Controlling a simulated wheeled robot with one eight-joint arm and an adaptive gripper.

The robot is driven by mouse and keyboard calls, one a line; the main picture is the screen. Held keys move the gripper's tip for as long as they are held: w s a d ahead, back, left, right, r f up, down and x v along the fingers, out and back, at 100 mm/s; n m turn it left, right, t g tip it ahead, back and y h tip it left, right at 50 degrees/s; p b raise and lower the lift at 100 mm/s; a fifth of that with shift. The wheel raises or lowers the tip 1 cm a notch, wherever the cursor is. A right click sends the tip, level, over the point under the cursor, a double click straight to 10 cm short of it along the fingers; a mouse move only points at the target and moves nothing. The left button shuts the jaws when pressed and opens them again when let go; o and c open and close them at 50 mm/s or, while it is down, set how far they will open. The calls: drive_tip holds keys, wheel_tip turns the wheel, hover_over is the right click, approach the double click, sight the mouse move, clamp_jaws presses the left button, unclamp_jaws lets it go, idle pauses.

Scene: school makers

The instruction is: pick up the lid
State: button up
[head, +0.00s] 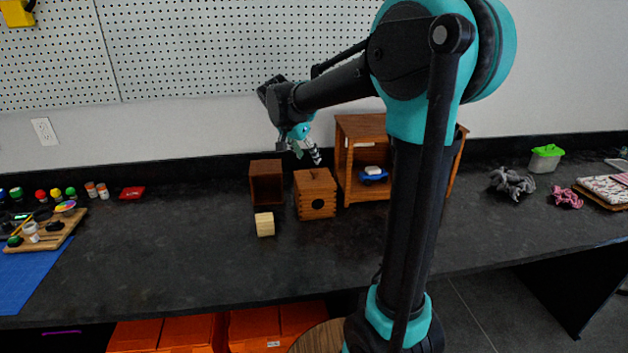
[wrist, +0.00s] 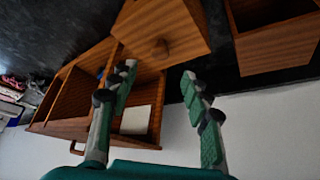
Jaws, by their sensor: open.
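The lid (head: 315,175) is a flat brown wooden top with a small knob, resting on a wooden box (head: 318,206) with a dark round hole in its front. In the wrist view the lid (wrist: 165,25) and its round knob fill the top middle. My gripper (head: 307,157) is above the box, near its top, tilted downward. In the wrist view my gripper (wrist: 158,75) is open and empty, with its two fingers apart and the knob beyond the gap between the fingertips. It appears not to touch the lid.
An open wooden box (head: 266,183) stands close left of the lidded box. A wooden shelf unit (head: 358,128) with a blue item (head: 373,176) inside stands close right. A pale wooden block (head: 264,224) lies in front. The dark counter (head: 170,250) is clear at front left.

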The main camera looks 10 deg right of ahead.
sight(314, 170)
drive_tip(key=shift+x, duration=3.55)
drive_tip(key=shift+s+a+f, duration=0.1)
drive_tip(key=shift+s+a, duration=0.05)
drive_tip(key=shift+s, duration=0.05)
clamp_jaws()
